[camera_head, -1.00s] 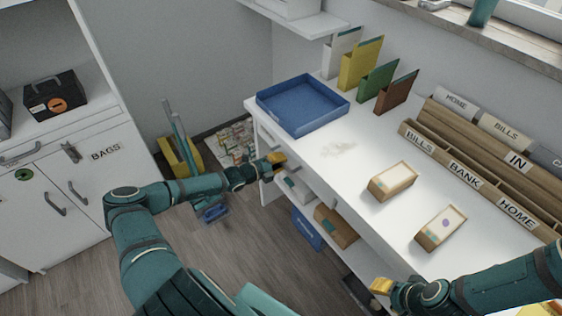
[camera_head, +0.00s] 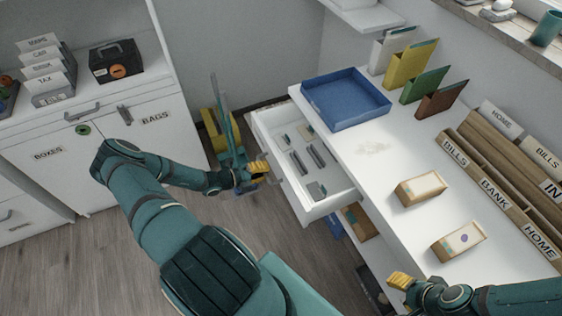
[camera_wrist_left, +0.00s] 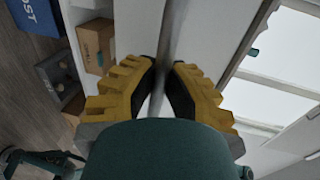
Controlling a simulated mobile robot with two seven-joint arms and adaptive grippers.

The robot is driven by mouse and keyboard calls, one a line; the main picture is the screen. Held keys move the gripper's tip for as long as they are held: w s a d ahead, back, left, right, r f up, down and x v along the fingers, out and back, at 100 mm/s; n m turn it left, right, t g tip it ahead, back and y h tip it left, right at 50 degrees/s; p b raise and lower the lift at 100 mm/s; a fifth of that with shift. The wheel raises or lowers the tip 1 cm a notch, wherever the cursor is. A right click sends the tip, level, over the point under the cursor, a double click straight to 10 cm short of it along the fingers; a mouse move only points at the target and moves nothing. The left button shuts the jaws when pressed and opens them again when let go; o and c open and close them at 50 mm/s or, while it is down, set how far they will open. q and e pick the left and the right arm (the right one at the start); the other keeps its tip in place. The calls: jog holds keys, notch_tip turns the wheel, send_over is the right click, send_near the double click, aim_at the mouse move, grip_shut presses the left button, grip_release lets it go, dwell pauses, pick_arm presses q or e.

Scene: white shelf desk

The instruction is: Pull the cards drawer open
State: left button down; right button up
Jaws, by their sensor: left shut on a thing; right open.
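The white drawer (camera_head: 330,200) stands pulled out from under the left end of the white desk. Several small grey and green items lie inside it. My left gripper (camera_head: 258,170) is at the drawer's front. In the left wrist view its yellow fingers (camera_wrist_left: 165,92) are shut on a grey bar handle (camera_wrist_left: 167,45), with the white drawer front behind it. Any label on the drawer front is hidden or unreadable. My right gripper (camera_head: 400,282) is open and empty in front of the desk's near right part.
A blue tray (camera_head: 345,122), upright folders and two small boxes (camera_head: 421,188) (camera_head: 459,241) are on the desktop. A label rack (camera_head: 497,190) runs along its right side. Shelves with boxes are below. A cabinet (camera_head: 60,170) stands left, with floor between.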

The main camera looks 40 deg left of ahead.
pick_arm(q)
jog(key=shift+f+v, duration=0.25)
jog(key=shift+v, duration=0.9)
jog(key=shift+f+v, duration=0.25)
jog(key=shift+v, duration=0.9)
jog(key=c, duration=1)
grip_release()
jog(key=shift+s, duration=0.1)
jog(key=v, duration=1.2)
jog(key=shift+a, duration=0.15)
